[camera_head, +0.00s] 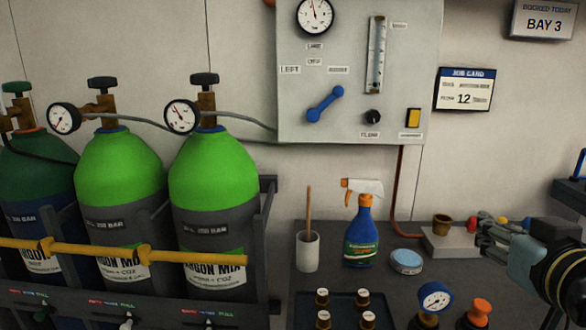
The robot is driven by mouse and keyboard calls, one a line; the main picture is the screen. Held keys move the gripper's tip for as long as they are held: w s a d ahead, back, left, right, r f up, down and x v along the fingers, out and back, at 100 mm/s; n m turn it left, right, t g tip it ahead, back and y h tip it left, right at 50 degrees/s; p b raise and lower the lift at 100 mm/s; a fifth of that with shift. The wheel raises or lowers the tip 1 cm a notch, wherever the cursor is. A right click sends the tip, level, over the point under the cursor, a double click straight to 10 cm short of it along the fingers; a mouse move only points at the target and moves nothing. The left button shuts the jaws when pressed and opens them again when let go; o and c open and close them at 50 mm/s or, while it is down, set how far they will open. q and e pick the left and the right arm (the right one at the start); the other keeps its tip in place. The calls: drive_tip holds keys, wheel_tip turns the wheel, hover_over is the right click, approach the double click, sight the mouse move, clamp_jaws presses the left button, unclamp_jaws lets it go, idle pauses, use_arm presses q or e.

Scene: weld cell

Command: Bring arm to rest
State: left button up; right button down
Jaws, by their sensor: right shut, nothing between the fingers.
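My right gripper (492,236) comes in from the right edge, above the right part of the dark bench. Its fingers point left and are shut with nothing between them. It is apart from the blue spray bottle (361,236) and the round blue-lidded tin (406,261) to its left. A grey block with a brass cup (442,224) shows just behind and left of the fingertips. My left gripper is not in view.
Green gas cylinders (120,170) stand at left behind a yellow bar (120,252). A wall panel (350,70) has a blue lever (325,104). A gauge (434,298), an orange-topped fitting (480,311) and a dark tray (383,300) of brass parts occupy the bench front.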

drive_tip(key=s+f+n+g, duration=0.1)
drive_tip(key=s+f+g, duration=0.35)
drive_tip(key=s, duration=0.35)
drive_tip(key=s+a+f+g, duration=0.1)
drive_tip(key=s+f+g, duration=0.3)
drive_tip(key=s+f, duration=0.3)
drive_tip(key=s+f+n+g, duration=0.1)
drive_tip(key=s+f+g, duration=0.3)
drive_tip(key=s, duration=0.5)
wheel_tip(320, 180, down, 28)
drive_tip(key=s+d+b, duration=0.2)
drive_tip(key=b, duration=0.3)
use_arm(q)
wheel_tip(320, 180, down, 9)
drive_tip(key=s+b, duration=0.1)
drive_tip(key=b, duration=0.3)
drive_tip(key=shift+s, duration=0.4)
use_arm(e)
drive_tip(key=s+d+f+g, duration=0.1)
drive_tip(key=s+f+g, duration=0.1)
drive_tip(key=s+f, duration=1.6)
wheel_tip(320, 180, down, 4)
drive_tip(key=shift+s+d+r+m+y, duration=0.2)
drive_tip(key=shift+s+m+y, duration=0.1)
drive_tip(key=shift+m+y, duration=0.1)
